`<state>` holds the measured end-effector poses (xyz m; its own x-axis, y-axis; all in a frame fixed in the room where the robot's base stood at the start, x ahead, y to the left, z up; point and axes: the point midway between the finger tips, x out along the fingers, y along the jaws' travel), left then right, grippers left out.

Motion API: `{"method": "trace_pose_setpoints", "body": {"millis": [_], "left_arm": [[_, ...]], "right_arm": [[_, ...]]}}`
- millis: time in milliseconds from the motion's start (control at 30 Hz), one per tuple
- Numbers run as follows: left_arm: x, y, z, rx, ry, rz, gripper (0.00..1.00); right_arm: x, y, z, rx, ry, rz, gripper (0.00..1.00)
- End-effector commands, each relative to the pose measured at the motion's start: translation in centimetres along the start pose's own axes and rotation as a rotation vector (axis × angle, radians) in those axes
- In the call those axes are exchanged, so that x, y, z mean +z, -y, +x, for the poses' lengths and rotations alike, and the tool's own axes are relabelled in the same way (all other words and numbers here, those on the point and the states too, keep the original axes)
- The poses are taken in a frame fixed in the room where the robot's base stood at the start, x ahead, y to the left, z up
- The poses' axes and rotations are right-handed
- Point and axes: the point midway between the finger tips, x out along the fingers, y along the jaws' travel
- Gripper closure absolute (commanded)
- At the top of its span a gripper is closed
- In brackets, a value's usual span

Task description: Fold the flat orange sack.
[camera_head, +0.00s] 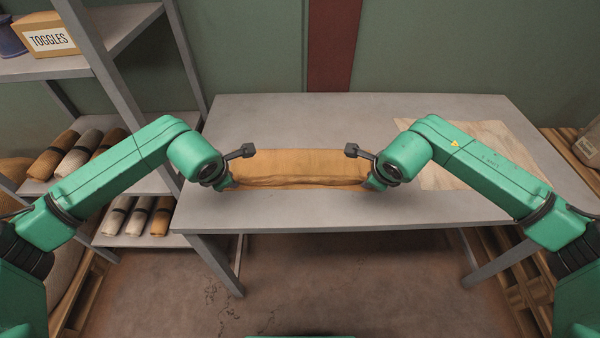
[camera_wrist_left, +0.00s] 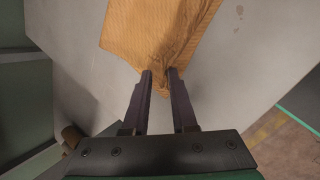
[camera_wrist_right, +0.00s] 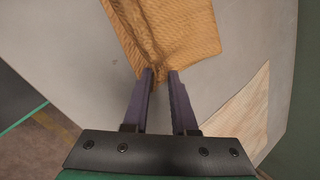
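The orange sack (camera_head: 298,164) lies on the grey table near its front edge. A raised, rounded crease runs across its near side, with a thin strip of orange cloth showing below it. My left gripper (camera_wrist_left: 160,72) is at the sack's left near corner, with bunched cloth (camera_wrist_left: 160,35) between its fingertips. My right gripper (camera_wrist_right: 160,72) is at the right near corner, with wrinkles in the cloth (camera_wrist_right: 175,30) running to its fingertips. Both grippers look shut on the sack. In the head view, my wrists hide the fingertips.
The grey table (camera_head: 330,115) is clear behind the sack. A pale flat sheet (camera_head: 470,150) lies on its right side. A shelf at left holds rolled sacks (camera_head: 80,150) and a box labelled TOGGLES (camera_head: 48,38). Pallets (camera_head: 520,280) stand at the right.

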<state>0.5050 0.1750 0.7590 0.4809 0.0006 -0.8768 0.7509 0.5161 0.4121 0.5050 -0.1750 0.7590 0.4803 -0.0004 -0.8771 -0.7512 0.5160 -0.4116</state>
Motion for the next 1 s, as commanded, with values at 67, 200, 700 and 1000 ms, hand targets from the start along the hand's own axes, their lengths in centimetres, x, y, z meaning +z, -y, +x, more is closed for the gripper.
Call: {"method": "trace_pose_setpoints", "body": {"millis": [67, 200, 700, 1000], "left_arm": [[0.0, 0.0, 0.0, 0.0, 0.0, 0.0, 0.45], [0.0, 0.1, 0.1, -0.002, -0.001, 0.001, 0.45], [0.0, -0.1, -4.8, 0.0, 0.0, 0.002, 0.45], [-0.4, 0.7, -10.3, 0.0, 0.001, 0.001, 0.45]], "right_arm": [[0.0, 0.0, 0.0, 0.0, 0.0, 0.0, 0.45], [-0.1, -0.1, 0.1, 0.002, -0.002, -0.001, 0.45], [0.0, 0.1, -4.8, 0.0, 0.0, -0.002, 0.45], [-0.4, -0.7, -10.3, -0.001, 0.001, -0.002, 0.45]]}}
